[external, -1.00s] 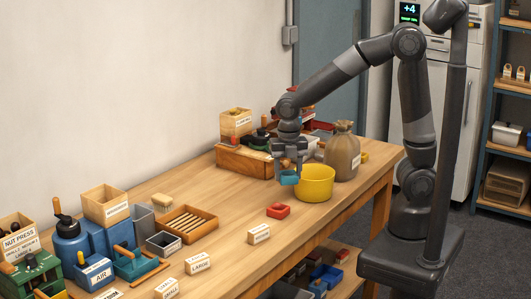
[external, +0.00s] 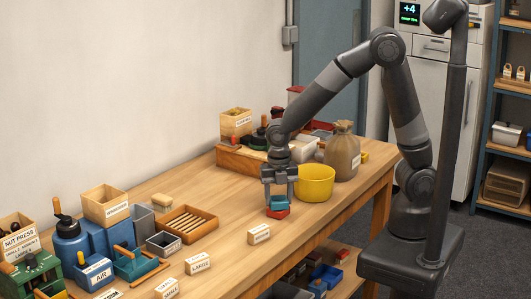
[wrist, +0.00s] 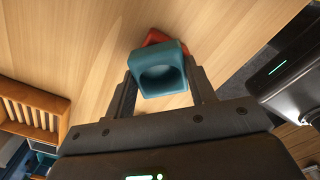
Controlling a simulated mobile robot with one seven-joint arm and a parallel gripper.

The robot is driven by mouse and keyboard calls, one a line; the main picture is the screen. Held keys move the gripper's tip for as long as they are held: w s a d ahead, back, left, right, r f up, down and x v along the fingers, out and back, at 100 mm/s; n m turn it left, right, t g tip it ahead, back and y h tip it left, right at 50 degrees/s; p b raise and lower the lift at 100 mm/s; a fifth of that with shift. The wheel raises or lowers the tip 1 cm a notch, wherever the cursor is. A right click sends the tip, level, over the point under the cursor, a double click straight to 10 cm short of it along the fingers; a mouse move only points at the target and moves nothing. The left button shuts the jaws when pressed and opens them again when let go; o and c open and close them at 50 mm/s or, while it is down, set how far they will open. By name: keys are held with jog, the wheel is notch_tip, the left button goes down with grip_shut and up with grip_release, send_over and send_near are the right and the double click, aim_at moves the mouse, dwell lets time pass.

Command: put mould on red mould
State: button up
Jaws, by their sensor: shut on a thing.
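A teal mould (external: 278,201), a small square block with a round hollow, is between the fingers of my gripper (external: 279,194), which is shut on it. It also shows in the wrist view (wrist: 160,72). The red mould (external: 277,212) lies on the table directly below the teal mould in the external view. In the wrist view a red corner (wrist: 155,37) shows past the teal mould, which hides most of it. The two look very close; I cannot tell whether they touch.
A yellow bucket (external: 316,184) stands just to the right of my gripper, with a brown sack (external: 342,155) behind it. A wooden slatted tray (external: 187,224) is to the left. A small labelled block (external: 259,234) lies in front.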

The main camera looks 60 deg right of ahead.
aim_at(279, 198)
jog(key=o, duration=1)
jog(key=shift+f, duration=0.1)
notch_tip(279, 198, up, 12)
jog(key=s+d+r+m+t, duration=0.2)
jog(key=s+d+r+m, duration=0.2)
jog(key=d+m, duration=0.6)
jog(key=s+d+r+m+t, duration=0.3)
jog(key=s+d+m, duration=0.6)
jog(key=m, duration=0.8)
jog(key=shift+d+r+t, duration=0.3)
jog(key=shift+d+r, duration=0.05)
jog(key=shift+d, duration=0.65)
